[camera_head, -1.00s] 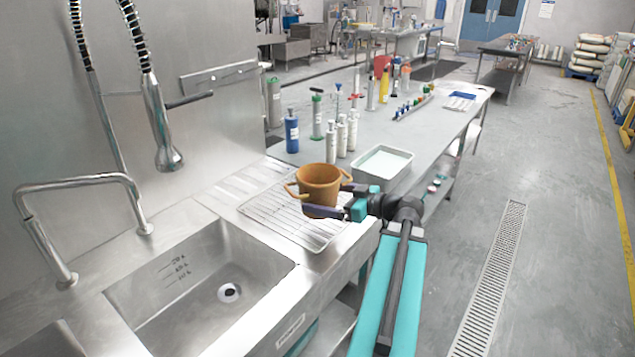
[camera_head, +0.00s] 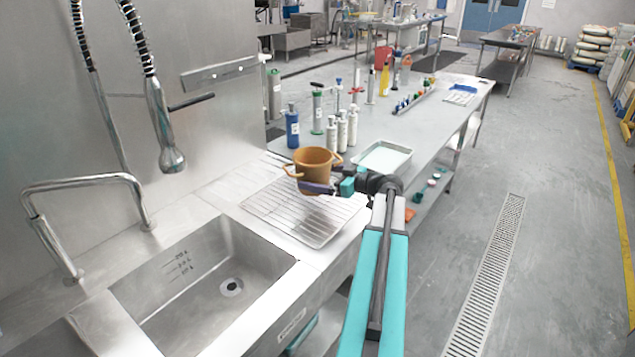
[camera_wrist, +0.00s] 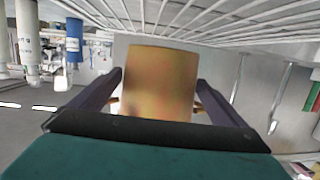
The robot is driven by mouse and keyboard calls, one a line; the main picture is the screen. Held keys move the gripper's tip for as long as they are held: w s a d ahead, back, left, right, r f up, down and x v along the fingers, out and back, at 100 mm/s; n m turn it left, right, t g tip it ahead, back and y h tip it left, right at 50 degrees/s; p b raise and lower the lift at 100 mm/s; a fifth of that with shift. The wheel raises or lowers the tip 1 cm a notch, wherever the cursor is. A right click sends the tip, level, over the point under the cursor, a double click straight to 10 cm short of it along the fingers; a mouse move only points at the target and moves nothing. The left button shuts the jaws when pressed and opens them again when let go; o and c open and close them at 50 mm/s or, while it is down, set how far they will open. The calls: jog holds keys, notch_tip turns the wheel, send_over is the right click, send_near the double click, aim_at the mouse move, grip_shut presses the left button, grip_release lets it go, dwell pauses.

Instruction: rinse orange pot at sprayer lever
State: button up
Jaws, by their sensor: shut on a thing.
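The orange pot (camera_head: 315,163) is upright with a handle on each side. In the head view it is over the wire drying rack (camera_head: 290,222); I cannot tell exactly how high. My gripper (camera_head: 322,188) is shut on the pot, its dark fingers on either side of it. The wrist view shows the pot (camera_wrist: 158,82) between both fingers. The sprayer hangs at the left, with its spray head (camera_head: 172,158) over the back of the sink and its dark lever (camera_head: 192,101) sticking out to the right. Nothing touches the lever.
The steel sink (camera_head: 205,290) lies left of the rack, with a bent pipe faucet (camera_head: 85,183) behind it. Blue (camera_head: 292,128), green and white bottles and a white tray (camera_head: 384,157) stand on the table beyond the rack.

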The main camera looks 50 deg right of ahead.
jog(key=shift+w+d, duration=0.5)
jog(key=shift+w, duration=0.15)
jog(key=shift+f, duration=0.1)
jog(key=shift+f+p, duration=0.8)
jog(key=shift+f, duration=0.9)
jog(key=shift+f+b, duration=0.15)
jog(key=shift+b, duration=0.15)
jog(key=o, duration=1)
jog(key=shift+s+r+p, duration=0.1)
jog(key=shift+r+p, duration=0.1)
jog(key=shift+p, duration=0.2)
